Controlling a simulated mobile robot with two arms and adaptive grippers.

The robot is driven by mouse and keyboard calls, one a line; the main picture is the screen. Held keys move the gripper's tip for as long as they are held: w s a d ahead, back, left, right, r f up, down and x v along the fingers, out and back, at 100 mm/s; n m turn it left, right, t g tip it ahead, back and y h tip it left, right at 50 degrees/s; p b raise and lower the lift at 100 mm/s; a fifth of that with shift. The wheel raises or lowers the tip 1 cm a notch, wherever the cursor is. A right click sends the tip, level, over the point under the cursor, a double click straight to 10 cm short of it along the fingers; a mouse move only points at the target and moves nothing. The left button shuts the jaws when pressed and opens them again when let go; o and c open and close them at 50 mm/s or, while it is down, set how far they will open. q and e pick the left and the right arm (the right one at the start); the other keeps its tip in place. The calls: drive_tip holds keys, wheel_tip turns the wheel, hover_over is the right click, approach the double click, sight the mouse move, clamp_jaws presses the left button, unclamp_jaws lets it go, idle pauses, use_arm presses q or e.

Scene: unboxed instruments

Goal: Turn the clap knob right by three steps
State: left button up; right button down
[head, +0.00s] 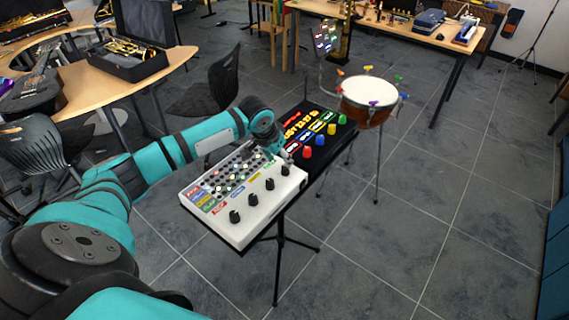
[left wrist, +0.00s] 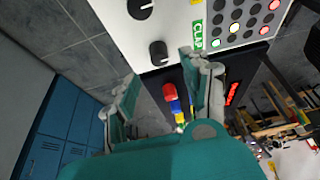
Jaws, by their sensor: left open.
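The white drum machine (head: 275,206) stands on a stand, with a row of black knobs along its front. The clap knob (head: 285,170) is the black knob at the row's right end. It also shows in the left wrist view (left wrist: 158,53), near the green label (left wrist: 197,34), which seems to read CLAP. My left gripper (head: 277,152) is just above and behind that knob, over the machine's right end. In the left wrist view my left gripper (left wrist: 162,85) is open, its two fingers apart with nothing between them. The knob lies beyond the fingertips, apparently untouched. My right gripper is not in view.
A black device (head: 322,134) with coloured knobs adjoins the machine's right side, close to my gripper. A drum (head: 370,97) on a stand is farther right. A black chair (head: 212,90) stands behind my left arm. The floor at the right front is clear.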

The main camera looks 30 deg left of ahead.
sight(285, 167)
use_arm(q)
drive_tip(key=x, duration=0.5)
drive_tip(key=shift+w+f, duration=0.1)
drive_tip(key=shift+f, duration=0.25)
clamp_jaws()
